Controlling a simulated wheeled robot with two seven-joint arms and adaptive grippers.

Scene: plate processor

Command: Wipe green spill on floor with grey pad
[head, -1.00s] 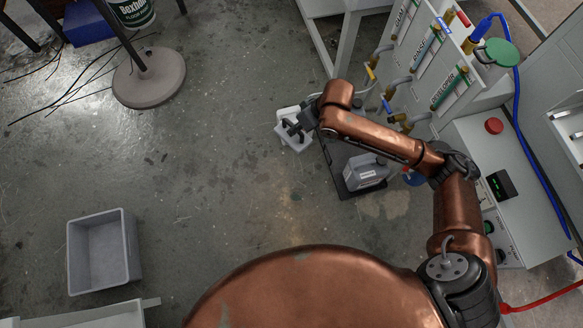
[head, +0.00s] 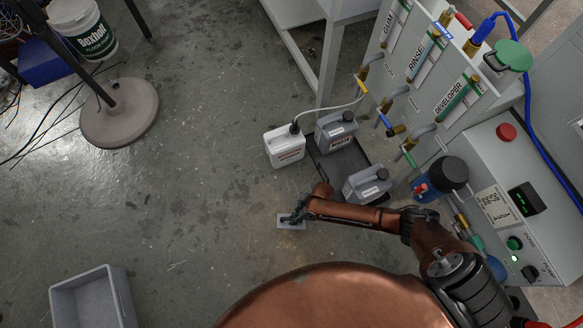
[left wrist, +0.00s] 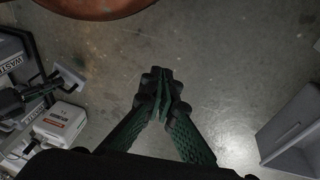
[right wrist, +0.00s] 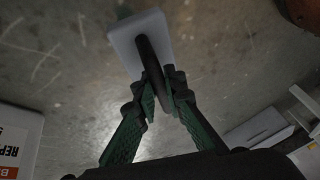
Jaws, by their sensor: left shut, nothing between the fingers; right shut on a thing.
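The grey pad (head: 284,224) is a flat pale block with a dark handle, low over or on the floor just ahead of my base; contact is unclear. My right gripper (head: 294,218) is shut on its handle, which shows clearly in the right wrist view (right wrist: 160,95). The pad (left wrist: 68,80) also shows at the left of the left wrist view. My left gripper (left wrist: 163,78) is shut and empty above bare floor, and is outside the head view.
The processor (head: 480,190) is at the right. A grey bin (head: 90,300) stands lower left. Floor left of the pad is clear.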

